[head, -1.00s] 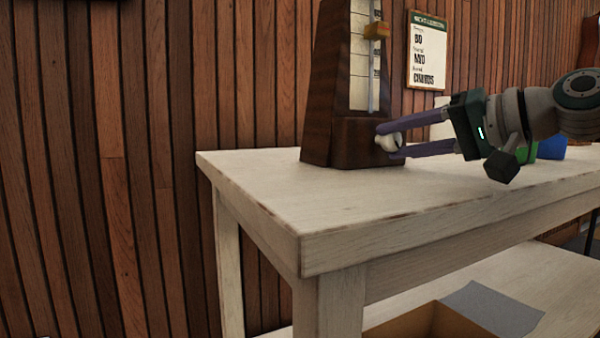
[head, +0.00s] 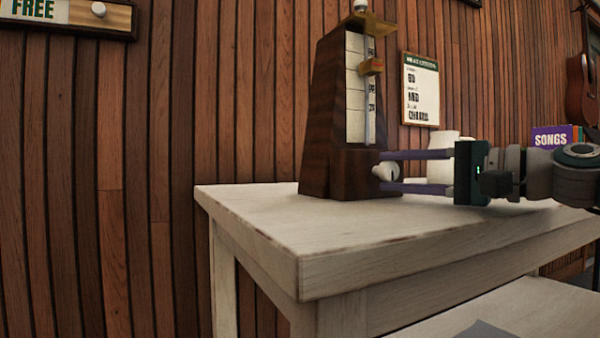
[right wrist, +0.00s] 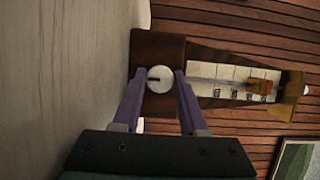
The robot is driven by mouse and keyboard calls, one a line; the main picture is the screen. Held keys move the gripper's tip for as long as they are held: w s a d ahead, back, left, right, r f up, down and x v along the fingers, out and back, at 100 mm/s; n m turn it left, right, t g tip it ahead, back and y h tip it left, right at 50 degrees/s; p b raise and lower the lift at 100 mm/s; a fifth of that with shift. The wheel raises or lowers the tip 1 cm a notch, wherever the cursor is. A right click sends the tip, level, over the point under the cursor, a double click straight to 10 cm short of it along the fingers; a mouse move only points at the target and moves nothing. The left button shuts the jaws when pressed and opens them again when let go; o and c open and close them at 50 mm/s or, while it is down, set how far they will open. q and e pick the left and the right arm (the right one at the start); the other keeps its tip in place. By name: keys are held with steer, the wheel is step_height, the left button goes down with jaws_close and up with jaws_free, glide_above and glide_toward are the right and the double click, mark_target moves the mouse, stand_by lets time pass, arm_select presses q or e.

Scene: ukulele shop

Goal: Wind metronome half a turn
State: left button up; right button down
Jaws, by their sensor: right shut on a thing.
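The metronome (head: 329,125) is a tall dark-brown wooden wedge, upright on the pale table. Its light scale and pendulum rod with a brass weight (head: 371,67) face front. A round white winding knob (head: 391,173) sits low on its side. My right gripper (head: 384,171) comes in from the right, with purple fingers shut on the knob, one above and one below. In the right wrist view the knob (right wrist: 160,80) lies between the two fingertips, and a short dark mark on it points left, towards the table. My left gripper is not in view.
The pale wooden table (head: 290,225) is clear at its front left corner. A white cylindrical object (head: 438,172) stands behind my right gripper. A purple SONGS box (head: 552,136) is further right. A lower shelf (head: 520,310) extends below.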

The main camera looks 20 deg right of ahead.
steer(key=shift+d+f, duration=0.1)
steer(key=shift+f, duration=0.05)
steer(key=shift+c, duration=2.3)
jaws_free()
steer(key=p+v, duration=0.1)
steer(key=v, duration=0.8)
steer(key=shift+s+d+p, duration=0.15)
steer(key=shift+s+p, duration=0.2)
steer(key=shift+s, duration=0.05)
